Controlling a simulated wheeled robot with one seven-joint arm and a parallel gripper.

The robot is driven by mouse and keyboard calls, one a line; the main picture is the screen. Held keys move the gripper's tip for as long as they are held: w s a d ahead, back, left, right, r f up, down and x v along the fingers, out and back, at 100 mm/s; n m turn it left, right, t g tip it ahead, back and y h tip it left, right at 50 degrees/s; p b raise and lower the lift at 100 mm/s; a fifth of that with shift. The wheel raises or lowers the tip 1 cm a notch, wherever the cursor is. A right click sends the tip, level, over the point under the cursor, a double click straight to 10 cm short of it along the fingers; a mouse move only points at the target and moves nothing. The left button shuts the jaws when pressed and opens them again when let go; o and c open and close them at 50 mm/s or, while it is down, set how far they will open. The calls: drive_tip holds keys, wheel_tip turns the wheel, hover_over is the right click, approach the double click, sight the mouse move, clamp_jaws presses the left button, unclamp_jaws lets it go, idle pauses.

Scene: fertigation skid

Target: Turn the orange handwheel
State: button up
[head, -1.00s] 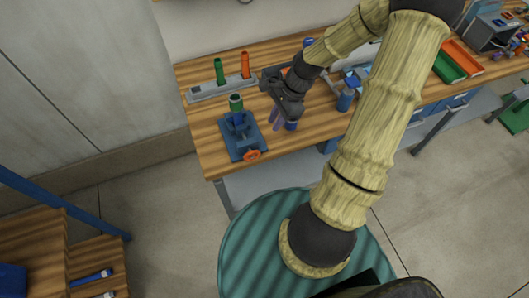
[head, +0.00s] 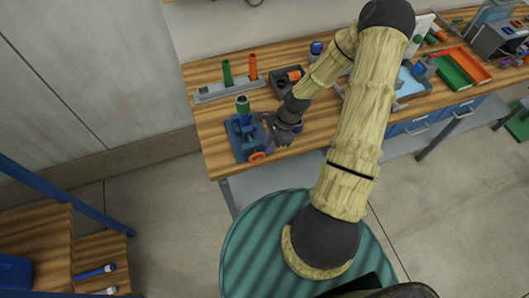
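The orange handwheel (head: 257,157) is at the front of a blue fixture (head: 241,146) near the left front corner of the wooden bench. A green-topped cylinder (head: 242,104) stands at the back of this fixture. My gripper (head: 273,144) is just right of the handwheel, very close to it in the head view. I cannot tell whether they touch. The fingers are small and partly hidden by the dark wrist, so their opening does not show clearly.
Behind the fixture, a grey rack (head: 230,90) holds a green and an orange cylinder. A dark box (head: 286,82) stands right of the rack. Green (head: 452,70) and orange (head: 470,62) trays lie farther right. The bench (head: 215,150) ends just left of the fixture.

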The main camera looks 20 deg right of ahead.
sight(263, 158)
drive_tip(key=p+x, duration=0.1)
drive_tip(key=x, duration=0.5)
drive_tip(key=shift+a+f, duration=0.1)
drive_tip(key=shift+f, duration=0.1)
